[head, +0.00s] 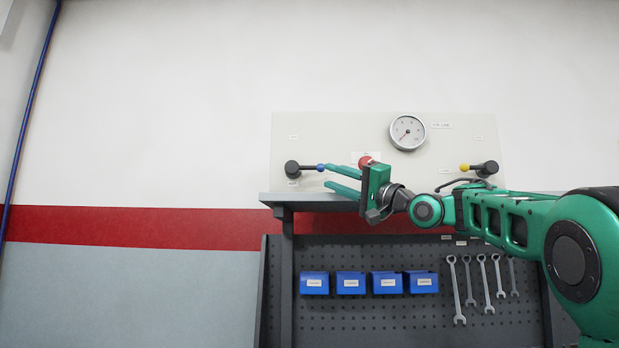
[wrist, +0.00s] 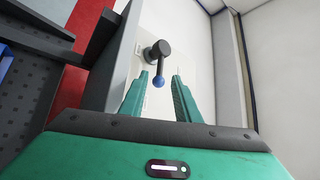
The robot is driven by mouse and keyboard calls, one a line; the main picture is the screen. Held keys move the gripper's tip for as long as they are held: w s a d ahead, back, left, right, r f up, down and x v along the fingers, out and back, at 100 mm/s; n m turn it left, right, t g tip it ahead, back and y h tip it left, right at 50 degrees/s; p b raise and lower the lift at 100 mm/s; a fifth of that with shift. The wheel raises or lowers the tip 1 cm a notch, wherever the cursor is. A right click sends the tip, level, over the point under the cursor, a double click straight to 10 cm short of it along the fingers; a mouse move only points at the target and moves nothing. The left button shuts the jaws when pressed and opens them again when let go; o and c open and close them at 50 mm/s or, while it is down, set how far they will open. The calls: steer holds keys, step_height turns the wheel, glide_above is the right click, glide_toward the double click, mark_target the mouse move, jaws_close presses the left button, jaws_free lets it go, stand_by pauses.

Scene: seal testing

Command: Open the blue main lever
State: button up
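The blue main lever (head: 320,167) sits at the left of the pale panel (head: 330,130), its dark handle running level to the right from a round dark hub (head: 292,168) to a blue ball tip. In the wrist view the blue ball (wrist: 159,82) lies near the mouth of my gripper (wrist: 163,85), between the lines of the two fingers, with no clear grip on it. My gripper (head: 328,176) points left with its two green fingers spread, the tips close to the blue ball. Whether a finger touches the ball cannot be told.
A red knob (head: 366,161) shows just behind my gripper. A yellow-tipped lever (head: 465,167) is at the panel's right, and a gauge (head: 408,132) above. A grey shelf (head: 320,201) runs right below my gripper. Blue bins (head: 350,283) and wrenches (head: 459,290) hang lower.

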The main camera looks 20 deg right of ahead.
mark_target(312, 169)
steer(key=x, duration=0.8)
steer(key=shift+w+d, duration=0.1)
steer(key=shift+w, duration=0.2)
jaws_close()
